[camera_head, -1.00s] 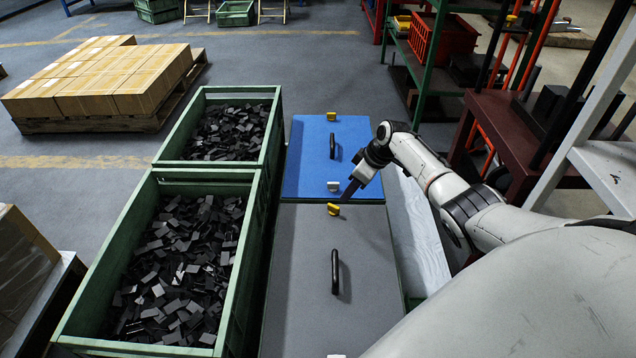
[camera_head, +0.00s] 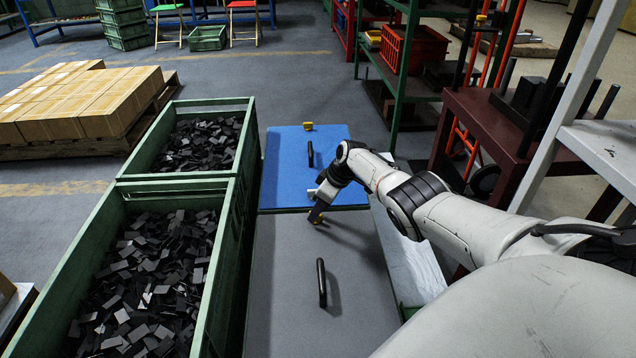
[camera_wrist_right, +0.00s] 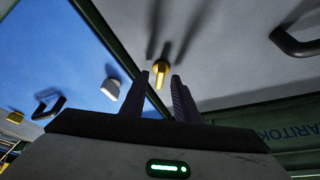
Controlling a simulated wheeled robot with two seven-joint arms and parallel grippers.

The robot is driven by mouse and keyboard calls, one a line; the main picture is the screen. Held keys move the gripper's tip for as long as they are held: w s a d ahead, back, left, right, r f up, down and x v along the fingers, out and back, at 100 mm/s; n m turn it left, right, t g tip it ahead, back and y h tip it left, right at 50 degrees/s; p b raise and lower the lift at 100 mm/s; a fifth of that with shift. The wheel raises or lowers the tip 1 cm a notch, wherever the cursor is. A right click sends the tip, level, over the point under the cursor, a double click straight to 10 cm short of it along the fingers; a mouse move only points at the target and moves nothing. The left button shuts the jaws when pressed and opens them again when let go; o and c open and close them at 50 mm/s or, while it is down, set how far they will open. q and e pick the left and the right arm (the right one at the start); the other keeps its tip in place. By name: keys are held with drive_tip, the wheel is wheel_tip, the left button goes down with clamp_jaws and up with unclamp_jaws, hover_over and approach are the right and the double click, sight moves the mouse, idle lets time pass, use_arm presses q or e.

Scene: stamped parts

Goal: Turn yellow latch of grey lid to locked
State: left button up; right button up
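The grey lid (camera_head: 285,275) lies in front of the blue lid (camera_head: 278,170) and has a black handle (camera_head: 321,283). Its yellow latch (camera_wrist_right: 160,72) is at the edge facing the blue lid. In the head view my right gripper (camera_head: 315,216) mostly hides this latch, and only a bit of yellow shows. In the wrist view my right gripper (camera_wrist_right: 158,92) is open, its two dark fingers apart with the latch in line with the gap between them. I cannot tell whether the fingers touch it. My left gripper is not in view.
The blue lid has a white latch (camera_wrist_right: 111,89), a yellow latch (camera_head: 308,127) and a black handle (camera_head: 310,153). Green crates (camera_head: 238,200) of dark parts stand to the left. A dark red table (camera_head: 480,125) and a green shelf (camera_head: 405,70) stand to the right.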

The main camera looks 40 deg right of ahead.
drive_tip(key=shift+c, duration=0.3)
clamp_jaws()
